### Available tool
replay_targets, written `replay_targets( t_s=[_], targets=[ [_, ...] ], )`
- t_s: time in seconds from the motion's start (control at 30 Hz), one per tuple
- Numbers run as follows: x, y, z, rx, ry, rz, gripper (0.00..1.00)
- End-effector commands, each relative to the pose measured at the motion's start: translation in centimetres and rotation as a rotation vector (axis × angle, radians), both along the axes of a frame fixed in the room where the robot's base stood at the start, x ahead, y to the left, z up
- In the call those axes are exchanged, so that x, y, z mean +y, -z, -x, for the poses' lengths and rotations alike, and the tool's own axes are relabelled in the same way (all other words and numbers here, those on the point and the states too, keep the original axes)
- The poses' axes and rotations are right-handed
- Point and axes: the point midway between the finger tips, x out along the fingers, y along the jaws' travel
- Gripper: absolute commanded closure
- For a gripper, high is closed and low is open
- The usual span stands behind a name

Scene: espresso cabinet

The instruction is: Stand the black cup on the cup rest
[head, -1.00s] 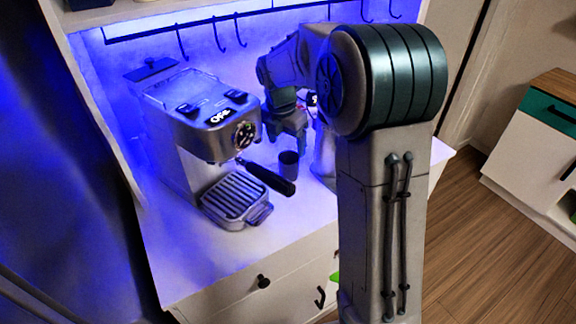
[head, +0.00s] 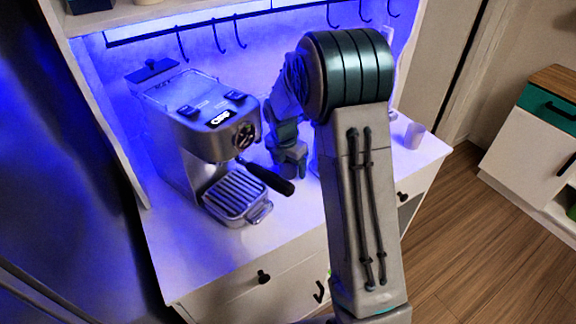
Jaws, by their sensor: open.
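The espresso machine (head: 205,125) stands on the left part of the white counter. Its slatted cup rest (head: 233,193) juts out at the front base, and nothing stands on it. My gripper (head: 293,172) is low over the counter to the right of the machine, pointing down with its jaws open. The black cup cannot be made out now; my gripper covers the spot where it stood, so I cannot tell whether it is between the fingers.
The black-handled portafilter (head: 266,178) sticks out between the cup rest and my gripper. A pale cup (head: 414,135) stands on the counter's right end. Hooks (head: 220,40) hang from a rail on the back wall. The counter's front left is clear.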

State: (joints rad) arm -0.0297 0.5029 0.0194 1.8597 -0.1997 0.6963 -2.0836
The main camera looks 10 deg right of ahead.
Motion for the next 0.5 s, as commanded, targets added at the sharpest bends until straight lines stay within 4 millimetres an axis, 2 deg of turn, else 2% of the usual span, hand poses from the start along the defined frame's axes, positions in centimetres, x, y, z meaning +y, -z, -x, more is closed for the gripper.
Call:
replay_targets(
  t_s=[0.03,0.07,0.2,0.23,0.3,0.5],
  targets=[
    [0.01,-0.01,0.01,0.0,0.0,0.0,0.25],
    [0.01,-0.01,0.01,0.0,0.0,0.0,0.31],
    [0.01,-0.03,0.01,0.0,0.0,0.0,0.7],
    [0.01,-0.03,0.01,0.0,0.0,0.0,0.76],
    [0.01,-0.06,0.0,0.0,0.0,0.0,0.8],
    [0.02,-0.1,-0.01,-0.001,0.0,-0.001,0.8]
  ],
)
